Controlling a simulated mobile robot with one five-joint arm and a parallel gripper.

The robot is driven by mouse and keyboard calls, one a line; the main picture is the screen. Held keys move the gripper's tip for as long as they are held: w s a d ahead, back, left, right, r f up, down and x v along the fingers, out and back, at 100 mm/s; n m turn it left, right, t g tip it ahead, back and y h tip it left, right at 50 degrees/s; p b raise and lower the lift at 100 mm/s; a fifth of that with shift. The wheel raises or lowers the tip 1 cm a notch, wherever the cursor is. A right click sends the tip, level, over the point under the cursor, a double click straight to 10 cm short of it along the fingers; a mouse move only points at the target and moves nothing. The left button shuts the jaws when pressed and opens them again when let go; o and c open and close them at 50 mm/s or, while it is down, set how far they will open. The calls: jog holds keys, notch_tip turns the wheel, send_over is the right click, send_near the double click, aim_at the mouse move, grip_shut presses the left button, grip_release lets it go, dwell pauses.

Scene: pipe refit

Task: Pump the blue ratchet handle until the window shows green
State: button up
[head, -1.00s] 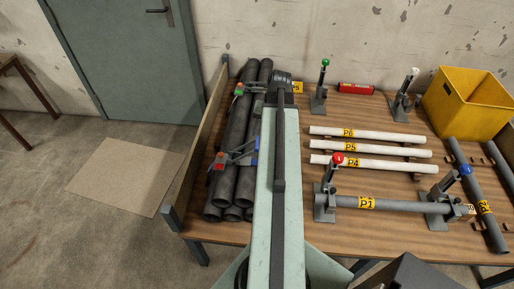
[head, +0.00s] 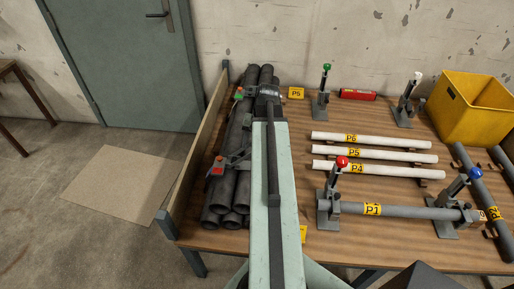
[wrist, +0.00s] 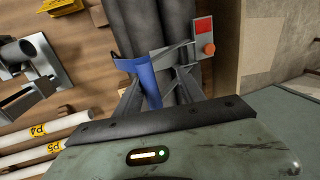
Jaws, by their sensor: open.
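The blue ratchet handle (wrist: 142,78) shows in the wrist view as a blue channel-shaped piece beside the dark pipes. My gripper (wrist: 159,82) is open around or just above it, with the blue piece nearer the left finger. I cannot tell whether they touch. The ratchet's plate carries a red window (wrist: 203,26) and an orange knob (wrist: 209,48). In the head view the red window also shows (head: 217,170) at the left of the pipe bundle. My arm hides the blue handle and my fingers there.
Dark pipes (head: 232,150) lie bundled under the ratchet. A second clamp with a red-and-green end (head: 238,95) sits farther back. White pipes, a P1 pipe (head: 400,211) with upright levers, and a yellow bin (head: 474,105) stand to the right. A wooden side board (head: 195,155) edges the left.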

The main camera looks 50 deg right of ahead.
jog(key=w+a+r+p, duration=0.1)
jog(key=w+a, duration=0.6)
jog(key=w, duration=0.4)
jog(key=shift+r, duration=0.35)
jog(key=shift+s+d+r+p, duration=0.2)
jog(key=shift+s+d, duration=0.25)
jog(key=shift+s, duration=0.2)
jog(key=shift+s+d+r+p, duration=0.2)
jog(key=shift+s+d, duration=0.25)
jog(key=shift+s, duration=0.3)
